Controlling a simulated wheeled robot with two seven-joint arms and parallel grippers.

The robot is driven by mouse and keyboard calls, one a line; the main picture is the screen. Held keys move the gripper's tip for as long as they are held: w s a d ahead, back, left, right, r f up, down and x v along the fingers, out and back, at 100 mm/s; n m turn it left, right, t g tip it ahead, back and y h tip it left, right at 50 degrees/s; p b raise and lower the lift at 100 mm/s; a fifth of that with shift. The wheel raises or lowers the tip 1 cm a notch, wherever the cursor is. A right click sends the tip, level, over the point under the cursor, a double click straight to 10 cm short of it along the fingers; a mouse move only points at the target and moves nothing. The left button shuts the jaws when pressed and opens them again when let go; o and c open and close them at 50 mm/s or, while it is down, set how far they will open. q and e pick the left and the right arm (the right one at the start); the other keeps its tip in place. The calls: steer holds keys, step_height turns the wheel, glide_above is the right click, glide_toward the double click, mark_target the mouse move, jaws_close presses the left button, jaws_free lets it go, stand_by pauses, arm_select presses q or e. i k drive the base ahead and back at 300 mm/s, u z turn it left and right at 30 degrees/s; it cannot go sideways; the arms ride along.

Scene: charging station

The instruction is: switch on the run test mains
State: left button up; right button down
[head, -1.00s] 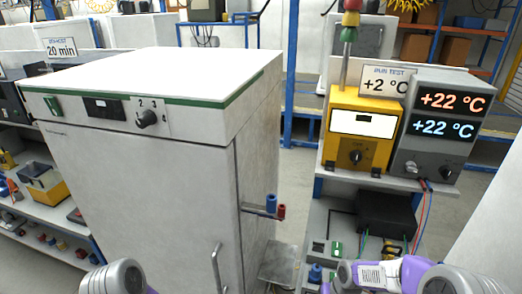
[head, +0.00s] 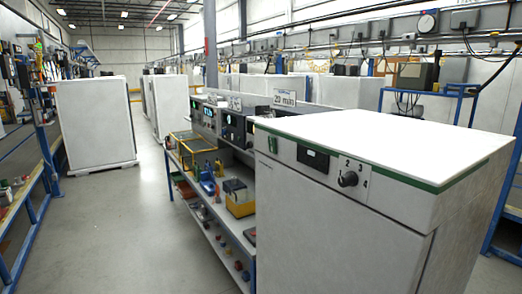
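The yellow run test unit and its sign are out of view now. A white appliance (head: 345,225) with a green-edged top fills the right front. Its panel has a green switch (head: 273,144), a dark display (head: 313,158) and a black knob (head: 348,179) with numbers around it. I cannot tell whether the green switch is on or off. Neither of my grippers shows in the head view.
Left of the appliance, a bench (head: 205,232) carries instruments, a "20 min" sign (head: 284,97) and a yellow bin (head: 240,203). Another white appliance (head: 97,122) stands at the far left. The grey floor (head: 120,225) between them is open. Blue shelving (head: 32,185) edges the left.

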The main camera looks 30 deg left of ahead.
mark_target(272, 142)
steer(key=u, duration=1)
steer(key=k, duration=0.6)
steer(key=u, duration=1)
steer(key=i, duration=1.75)
steer(key=z, duration=0.6)
